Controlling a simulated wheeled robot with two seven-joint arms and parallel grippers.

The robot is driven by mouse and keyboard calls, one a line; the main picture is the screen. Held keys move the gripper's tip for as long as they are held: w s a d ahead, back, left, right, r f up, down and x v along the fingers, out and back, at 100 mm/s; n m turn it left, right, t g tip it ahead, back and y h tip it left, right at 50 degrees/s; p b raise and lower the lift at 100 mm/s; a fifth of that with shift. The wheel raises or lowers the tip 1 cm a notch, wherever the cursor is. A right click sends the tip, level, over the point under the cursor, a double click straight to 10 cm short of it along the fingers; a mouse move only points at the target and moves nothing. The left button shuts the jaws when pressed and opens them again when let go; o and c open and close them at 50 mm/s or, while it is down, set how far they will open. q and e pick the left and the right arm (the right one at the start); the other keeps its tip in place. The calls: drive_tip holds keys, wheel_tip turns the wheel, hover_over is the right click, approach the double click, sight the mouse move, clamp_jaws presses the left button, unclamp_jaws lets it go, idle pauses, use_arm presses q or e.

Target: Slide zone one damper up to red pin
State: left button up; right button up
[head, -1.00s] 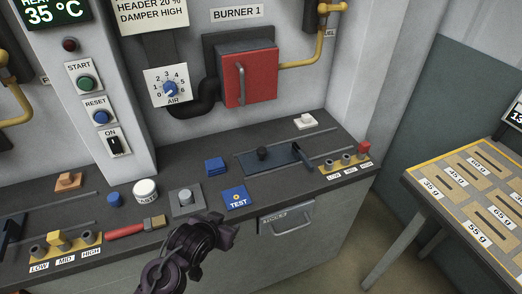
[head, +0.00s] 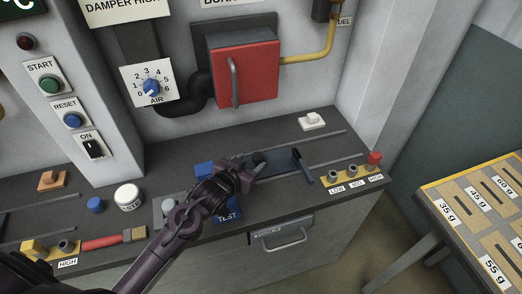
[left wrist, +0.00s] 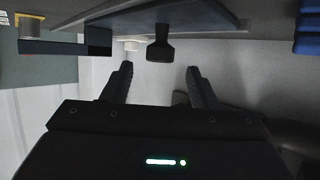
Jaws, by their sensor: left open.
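The damper (head: 279,163) on the right is a dark slide plate between two rails, with a black knob (head: 257,158) on its left part and a dark upright bar at its right end. The red pin (head: 374,159) stands in the HIGH socket, right of and apart from the bar. My left gripper (head: 246,168) is open and empty beside the knob. In the left wrist view the knob (left wrist: 160,44) shows ahead of and between the spread fingers (left wrist: 158,80), not gripped. My right gripper is not in view.
A yellow strip (head: 350,178) carries the LOW, MID and HIGH sockets. A blue block (head: 203,168) and the blue TEST plate (head: 228,216) lie close around my gripper. A white switch (head: 311,121) sits behind the far rail. A drawer (head: 282,237) is below the bench edge.

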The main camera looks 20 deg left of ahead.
sight(256, 157)
use_arm(q)
drive_tip(key=shift+x, duration=0.95)
drive_tip(key=x, duration=0.2)
drive_tip(key=shift+w+f+p, duration=0.1)
drive_tip(key=shift+w+p, duration=0.2)
drive_tip(key=shift+p, duration=0.05)
drive_tip(key=shift+w+d+f, duration=0.15)
drive_tip(key=shift+w, duration=0.2)
drive_tip(key=shift+w+f, duration=0.1)
clamp_jaws()
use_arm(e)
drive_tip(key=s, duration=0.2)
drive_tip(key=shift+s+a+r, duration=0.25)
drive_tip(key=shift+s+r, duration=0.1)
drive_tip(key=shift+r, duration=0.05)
